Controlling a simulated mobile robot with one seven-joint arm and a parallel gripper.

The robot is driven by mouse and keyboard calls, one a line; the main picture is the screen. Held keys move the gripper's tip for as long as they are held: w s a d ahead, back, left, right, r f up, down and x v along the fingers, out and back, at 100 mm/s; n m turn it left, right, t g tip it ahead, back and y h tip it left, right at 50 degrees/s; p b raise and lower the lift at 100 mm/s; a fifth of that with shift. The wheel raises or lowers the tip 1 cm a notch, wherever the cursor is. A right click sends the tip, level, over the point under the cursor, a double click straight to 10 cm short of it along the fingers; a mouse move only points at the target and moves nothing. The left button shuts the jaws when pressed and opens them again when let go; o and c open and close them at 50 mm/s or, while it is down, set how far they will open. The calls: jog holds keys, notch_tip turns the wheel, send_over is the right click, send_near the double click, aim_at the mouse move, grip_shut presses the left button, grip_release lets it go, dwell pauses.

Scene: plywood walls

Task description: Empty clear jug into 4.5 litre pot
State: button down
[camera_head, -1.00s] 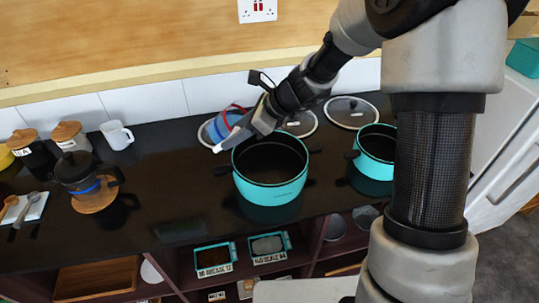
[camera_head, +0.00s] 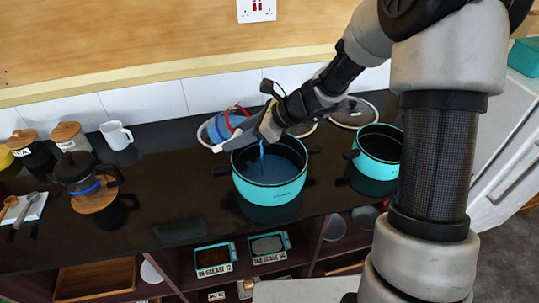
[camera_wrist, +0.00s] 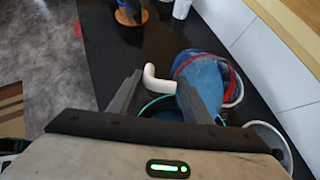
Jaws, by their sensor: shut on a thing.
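The clear jug (camera_head: 222,125) holds blue liquid and has a red band. It is tilted above the back left of the larger teal pot (camera_head: 272,192). A thin blue stream falls into this pot, and blue liquid covers its bottom. My gripper (camera_head: 245,132) is shut on the jug and partly hides it in the head view. In the wrist view, the jug (camera_wrist: 203,85) is beyond the fingers, with its white handle (camera_wrist: 155,80) between them. The pot's rim is mostly hidden there.
A smaller teal pot (camera_head: 378,168) stands close on the right. Glass lids (camera_head: 351,112) lie behind the pots. A coffee press (camera_head: 82,177), white mug (camera_head: 117,135) and canisters stand at the left. The dark counter between press and pot is clear.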

jog(key=shift+f+y, duration=0.3)
jog(key=shift+d+f+b, duration=0.1)
jog(key=shift+f+b, duration=0.25)
jog(key=shift+b, duration=0.25)
jog(key=shift+f+y, duration=0.15)
jog(key=shift+y, duration=0.15)
jog(key=shift+f+b, duration=0.1)
jog(key=shift+b, duration=0.3)
jog(key=shift+d+f+t+y+b, duration=0.15)
jog(key=shift+f+t+y+b, duration=0.25)
jog(key=shift+b, duration=0.6)
jog(key=shift+s+d+f+y+b, duration=0.25)
jog(key=shift+f+y+b, duration=0.4)
jog(key=shift+b, duration=1.25)
